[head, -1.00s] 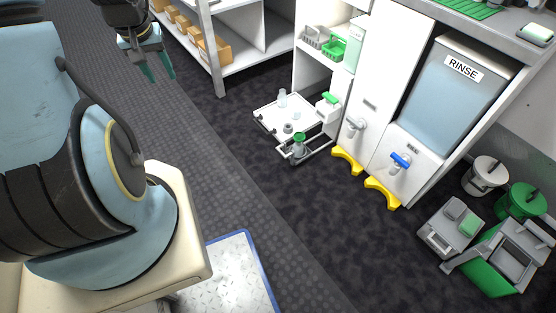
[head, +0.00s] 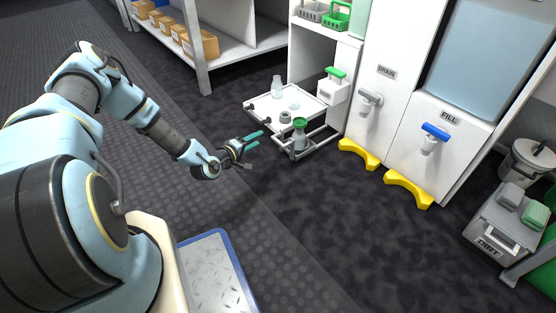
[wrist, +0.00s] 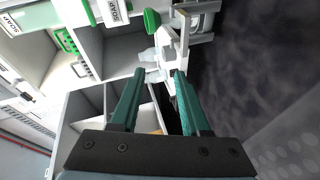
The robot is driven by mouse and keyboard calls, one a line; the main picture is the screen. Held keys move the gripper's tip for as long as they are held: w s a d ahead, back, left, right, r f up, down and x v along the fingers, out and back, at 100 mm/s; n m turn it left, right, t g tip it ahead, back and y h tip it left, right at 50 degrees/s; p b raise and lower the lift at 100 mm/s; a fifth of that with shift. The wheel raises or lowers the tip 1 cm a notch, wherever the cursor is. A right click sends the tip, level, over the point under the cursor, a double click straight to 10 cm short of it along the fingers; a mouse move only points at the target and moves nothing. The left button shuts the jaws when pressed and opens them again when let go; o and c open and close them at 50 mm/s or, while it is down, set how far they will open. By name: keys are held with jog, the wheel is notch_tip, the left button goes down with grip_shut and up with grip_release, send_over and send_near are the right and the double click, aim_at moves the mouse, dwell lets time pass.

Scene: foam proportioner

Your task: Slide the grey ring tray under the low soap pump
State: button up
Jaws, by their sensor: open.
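The low soap pump (head: 333,88) is a white box with a green top, on the cabinet side above a white pull-out shelf. A grey frame (head: 318,150), which seems to be the ring tray, sticks out at the shelf's front below and left of the pump. A flask with a green funnel (head: 300,134) stands in it; the ring itself is hard to make out. My gripper (head: 259,139) is open and empty, its teal fingers left of the frame and apart from it.
The white pull-out shelf (head: 262,112) holds clear vessels and a small grey cup (head: 285,117). Right of it are drain (head: 371,98) and fill taps (head: 434,136) above yellow floor stands (head: 408,188). A dirt bin (head: 490,235) stands at right. The dark floor before the cabinet is clear.

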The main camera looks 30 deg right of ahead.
aim_at(278, 141)
notch_tip(278, 141, down, 8)
jog(key=s+d+n+t+h+b, duration=0.2)
jog(key=n+b, duration=0.2)
jog(key=b, duration=0.1)
jog(key=shift+t, duration=0.4)
jog(key=shift+b+x, duration=2)
jog(key=shift+x, duration=3.25)
jog(key=shift+f, duration=0.2)
jog(key=shift+c, duration=0.3)
jog(key=shift+s, duration=0.1)
grip_shut()
